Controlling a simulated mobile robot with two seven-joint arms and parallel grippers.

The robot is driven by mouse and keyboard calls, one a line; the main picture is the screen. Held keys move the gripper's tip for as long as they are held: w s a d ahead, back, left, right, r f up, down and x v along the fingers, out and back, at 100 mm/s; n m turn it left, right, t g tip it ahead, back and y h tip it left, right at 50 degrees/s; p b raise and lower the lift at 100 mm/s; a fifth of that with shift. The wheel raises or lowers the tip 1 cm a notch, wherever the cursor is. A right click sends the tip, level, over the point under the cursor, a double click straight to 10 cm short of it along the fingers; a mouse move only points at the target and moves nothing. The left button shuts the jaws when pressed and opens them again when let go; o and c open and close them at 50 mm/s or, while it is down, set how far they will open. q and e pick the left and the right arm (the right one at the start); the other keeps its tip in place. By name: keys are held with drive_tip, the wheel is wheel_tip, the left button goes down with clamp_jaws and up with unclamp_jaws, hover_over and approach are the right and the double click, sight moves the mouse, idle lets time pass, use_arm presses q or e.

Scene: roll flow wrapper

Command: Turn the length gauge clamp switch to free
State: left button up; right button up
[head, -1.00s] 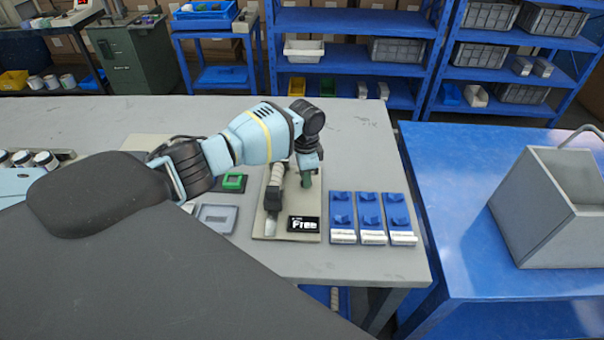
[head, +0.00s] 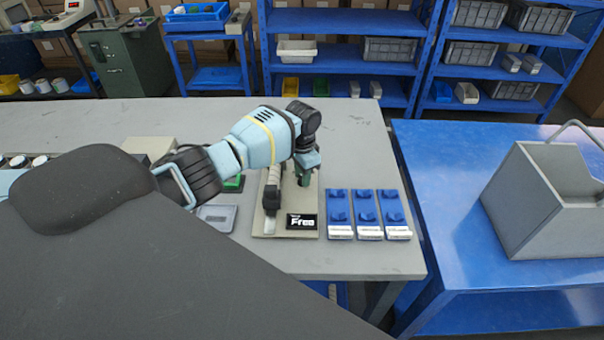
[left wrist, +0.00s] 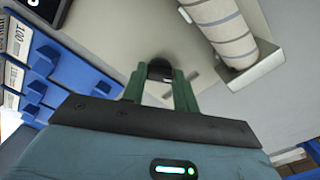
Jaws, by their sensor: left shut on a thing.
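The length gauge stands on a beige plate (head: 259,227) on the grey table, with a pale ribbed cylinder (head: 274,178) and a black display (head: 302,221) that reads "Free". The cylinder also shows in the left wrist view (left wrist: 222,28). My left gripper (head: 304,180) points down at the right side of the plate. In the left wrist view, its green fingers (left wrist: 160,80) are shut on a dark round knob (left wrist: 159,67), the clamp switch. The fingers hide much of the knob, so its pointing direction is unclear. My right gripper is not in view.
Several blue holders with white labels (head: 368,216) stand close to the right of the plate. A grey tray (head: 217,217) and a green-framed piece (head: 233,183) lie to its left. A blue table (head: 470,270) with a grey bin (head: 545,215) is at the right.

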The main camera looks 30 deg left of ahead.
use_arm(q)
drive_tip(key=o, duration=1)
wheel_tip(320, 180, up, 6)
drive_tip(key=shift+r+p, duration=0.1)
drive_tip(key=shift+p, duration=0.25)
drive_tip(key=shift+r, duration=0.8)
